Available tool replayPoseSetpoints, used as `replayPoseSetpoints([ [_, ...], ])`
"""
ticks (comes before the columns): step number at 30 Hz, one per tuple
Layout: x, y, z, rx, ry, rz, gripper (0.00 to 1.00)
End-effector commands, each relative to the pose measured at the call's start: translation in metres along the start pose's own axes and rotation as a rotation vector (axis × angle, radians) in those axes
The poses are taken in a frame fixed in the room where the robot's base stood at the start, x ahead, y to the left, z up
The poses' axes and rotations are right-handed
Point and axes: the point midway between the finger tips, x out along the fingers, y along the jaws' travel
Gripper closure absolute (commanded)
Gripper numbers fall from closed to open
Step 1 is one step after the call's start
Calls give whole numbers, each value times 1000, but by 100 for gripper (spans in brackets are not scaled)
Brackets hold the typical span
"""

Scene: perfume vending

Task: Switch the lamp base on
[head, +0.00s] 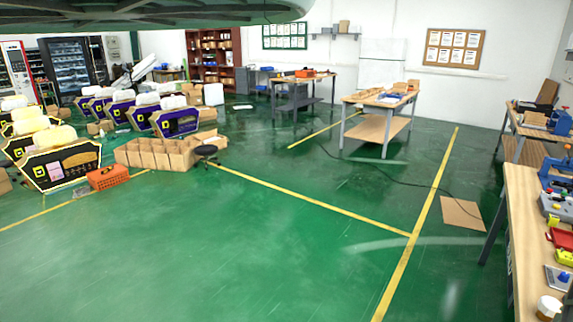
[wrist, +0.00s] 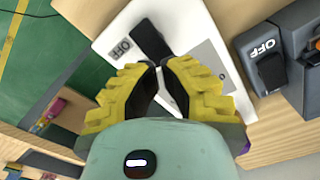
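In the wrist view, a white plate-like base (wrist: 111,34) lies under my gripper, with an OFF label (wrist: 121,48) and a black rocker switch (wrist: 151,40). It looks like the lamp base, but I see no lamp on it. My gripper (wrist: 162,63) has yellow ribbed fingers whose tips come together just below the black switch in the picture. I see nothing held between them. I cannot tell whether the tips touch the switch. The fingers hide part of the base. The head view does not show my gripper.
A dark grey box (wrist: 311,72) with its own black switch (wrist: 271,71) and OFF label stands close at right. In the head view, a wooden workbench (head: 526,235) with devices is at right. Green floor (head: 270,260) is open ahead. Several cardboard boxes (head: 170,154) stand left.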

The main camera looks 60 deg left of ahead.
Motion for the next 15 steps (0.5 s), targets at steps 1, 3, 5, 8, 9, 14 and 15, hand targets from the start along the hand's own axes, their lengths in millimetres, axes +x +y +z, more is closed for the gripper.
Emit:
replayPoseSetpoints([
  [1, 0, 0, 0, 0, 0, 0, 100],
  [3, 0, 0, 0, 0, 0, 0, 100],
  [5, 0, 0, 0, 0, 0, 0, 100],
  [8, 1, 0, 0, 0, 0, 0, 100],
  [9, 1, 0, 0, 0, 0, 0, 100],
  [14, 4, 0, 0, 0, 0, 0, 100],
  [15, 4, 0, 0, 0, 0, 0, 100],
])
